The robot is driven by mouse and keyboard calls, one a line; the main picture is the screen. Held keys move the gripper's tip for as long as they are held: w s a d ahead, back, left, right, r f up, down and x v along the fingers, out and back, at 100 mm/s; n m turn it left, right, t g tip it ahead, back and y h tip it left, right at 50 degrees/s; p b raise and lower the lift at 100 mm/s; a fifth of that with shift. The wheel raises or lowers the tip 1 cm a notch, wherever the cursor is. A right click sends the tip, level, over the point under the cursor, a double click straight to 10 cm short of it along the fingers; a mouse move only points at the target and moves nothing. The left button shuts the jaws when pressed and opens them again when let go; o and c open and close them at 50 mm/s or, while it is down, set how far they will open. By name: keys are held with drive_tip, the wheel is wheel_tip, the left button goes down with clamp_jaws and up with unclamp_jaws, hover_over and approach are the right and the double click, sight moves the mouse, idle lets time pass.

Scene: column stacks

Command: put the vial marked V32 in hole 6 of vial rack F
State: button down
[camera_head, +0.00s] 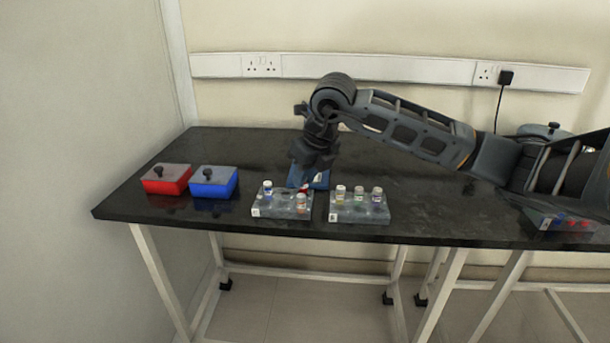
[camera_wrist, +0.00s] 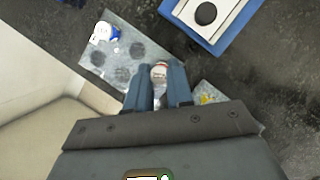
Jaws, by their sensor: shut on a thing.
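My gripper (camera_head: 303,186) points down over the right part of the left vial rack (camera_head: 272,212). In the wrist view my gripper (camera_wrist: 159,78) is shut on a vial (camera_wrist: 159,70) with a whitish cap and a red band. A blue-marked vial (camera_head: 267,189) stands in the same rack, also in the wrist view (camera_wrist: 106,33). The right rack (camera_head: 358,216) holds three vials. Rack letters and vial marks are too small to read. Whether the held vial sits in a hole is unclear.
A red box (camera_head: 166,184) and another blue box (camera_head: 213,187) stand at the left.

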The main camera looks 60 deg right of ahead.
drive_tip(key=shift+f+b, duration=1)
drive_tip(key=shift+b, duration=0.5)
idle(0.6)
drive_tip(key=c, duration=0.6)
unclamp_jaws()
drive_tip(key=shift+r, duration=0.15)
idle(0.3)
drive_tip(key=shift+r+p, duration=1.35)
drive_tip(key=shift+r, duration=1.55)
